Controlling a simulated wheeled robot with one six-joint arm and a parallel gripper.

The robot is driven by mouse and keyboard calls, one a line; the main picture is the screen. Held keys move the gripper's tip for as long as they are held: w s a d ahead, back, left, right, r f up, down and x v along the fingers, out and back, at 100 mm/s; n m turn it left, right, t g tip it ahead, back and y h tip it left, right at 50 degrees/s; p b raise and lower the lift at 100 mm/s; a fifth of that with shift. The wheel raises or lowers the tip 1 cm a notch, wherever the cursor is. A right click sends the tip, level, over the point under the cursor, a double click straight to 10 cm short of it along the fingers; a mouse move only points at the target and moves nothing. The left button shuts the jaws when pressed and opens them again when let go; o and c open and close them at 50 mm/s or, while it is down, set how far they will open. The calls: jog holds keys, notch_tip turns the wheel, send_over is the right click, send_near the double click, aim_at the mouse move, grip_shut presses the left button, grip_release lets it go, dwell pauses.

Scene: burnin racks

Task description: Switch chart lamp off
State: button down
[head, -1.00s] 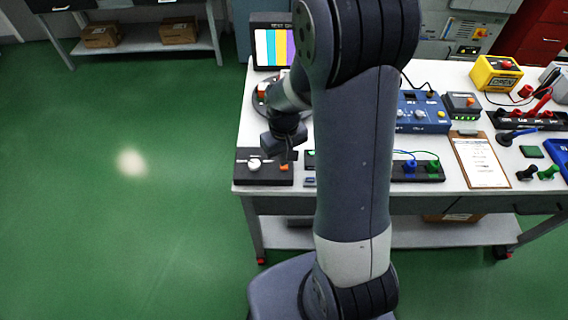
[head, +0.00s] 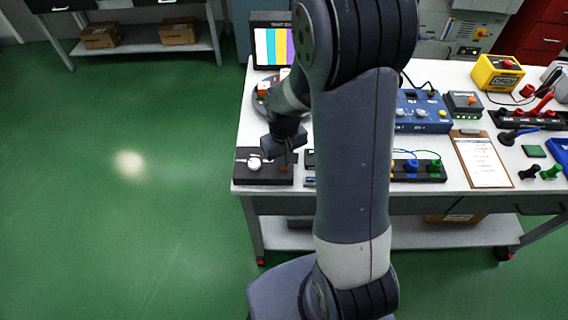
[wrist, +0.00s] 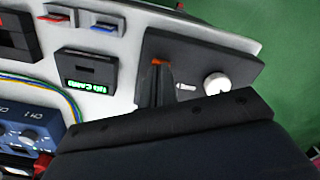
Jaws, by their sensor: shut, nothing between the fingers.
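A dark control box (head: 247,176) with a white round knob (head: 254,163) sits at the front left corner of the bench. Its orange switch (wrist: 160,62) shows just beyond my fingertips in the wrist view. My gripper (wrist: 158,72) is shut and empty, pointing down at the switch; the fingers cover part of it, and I cannot tell whether they touch it. In the head view my gripper (head: 284,163) is over the right side of the box. Behind it, a test chart screen (head: 272,48) is lit with coloured bars.
A small box with a green lit display (wrist: 86,68) is beside the control box. A blue instrument (head: 424,112), a clipboard (head: 481,160) and a yellow box (head: 497,73) stand farther right on the white bench. Green floor lies open to the left.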

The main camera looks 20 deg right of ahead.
jog(key=shift+f, duration=0.25)
jog(key=shift+r, duration=0.15)
jog(key=shift+r+p, duration=2.55)
jog(key=shift+r, duration=0.9)
jog(key=shift+f, duration=0.2)
notch_tip(320, 180, down, 7)
jog(key=b, duration=0.5)
jog(key=shift+r, duration=0.2)
